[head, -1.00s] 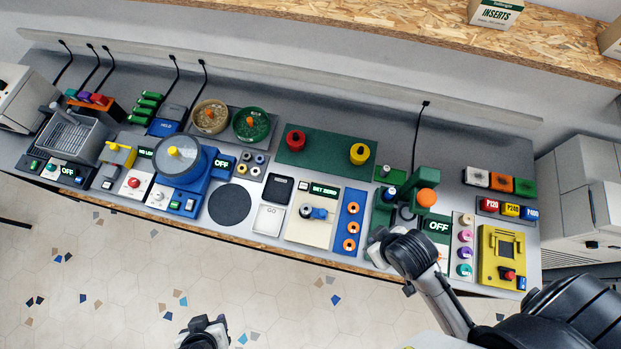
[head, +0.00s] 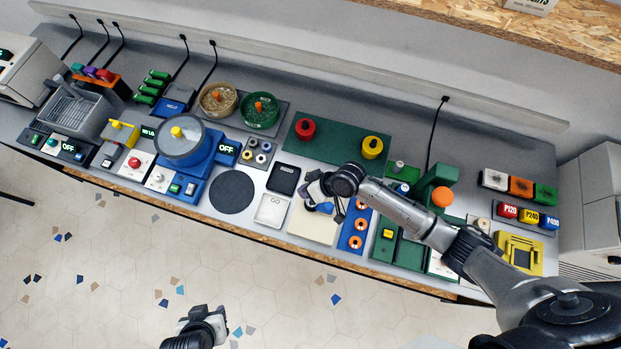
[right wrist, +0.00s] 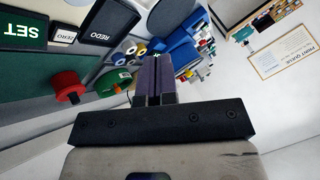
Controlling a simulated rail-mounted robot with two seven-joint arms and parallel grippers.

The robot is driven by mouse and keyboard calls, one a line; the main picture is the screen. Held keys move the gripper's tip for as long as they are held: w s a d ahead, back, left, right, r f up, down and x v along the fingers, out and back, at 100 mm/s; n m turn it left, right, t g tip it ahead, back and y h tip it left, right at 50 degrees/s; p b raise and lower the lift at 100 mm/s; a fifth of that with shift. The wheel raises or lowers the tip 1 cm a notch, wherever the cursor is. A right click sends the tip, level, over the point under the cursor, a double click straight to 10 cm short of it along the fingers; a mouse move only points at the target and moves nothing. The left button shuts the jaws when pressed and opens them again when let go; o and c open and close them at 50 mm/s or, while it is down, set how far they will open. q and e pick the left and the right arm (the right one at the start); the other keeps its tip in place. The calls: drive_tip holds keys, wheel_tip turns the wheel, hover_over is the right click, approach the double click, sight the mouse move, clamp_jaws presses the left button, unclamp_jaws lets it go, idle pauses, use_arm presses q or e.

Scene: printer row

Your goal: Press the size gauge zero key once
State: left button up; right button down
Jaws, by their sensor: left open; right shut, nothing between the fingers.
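The zero key (right wrist: 62,37) is a small pale key marked ZERO, between the green SET display (right wrist: 22,33) and the black REDO pad (right wrist: 105,35) in the right wrist view. My right gripper (right wrist: 153,78) is shut and empty, its fingertips to the right of the key in that picture. In the head view the right gripper (head: 312,190) hangs over the back of the cream gauge plate (head: 311,226), hiding the key and display. I cannot tell its height. My left gripper (head: 212,318) is open, low in front of the bench, away from the gauge.
The black pad (head: 284,179) and white GO pad (head: 271,210) lie left of the gauge. A blue strip with orange rings (head: 357,232) lies right of it. A green mat (head: 335,142) with red and yellow knobs lies behind. A green press (head: 440,185) stands further right.

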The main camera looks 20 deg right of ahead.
drive_tip(key=w+d+f+m+t+b, duration=0.1)
drive_tip(key=w+d+f+m, duration=0.1)
drive_tip(key=w+d, duration=0.4)
drive_tip(key=w, duration=0.3)
drive_tip(key=shift+w, duration=0.2)
wheel_tip(320, 180, down, 9)
drive_tip(key=b, duration=0.8)
drive_tip(key=shift+r, duration=0.15)
drive_tip(key=shift+a, duration=0.1)
idle(0.9)
idle(0.5)
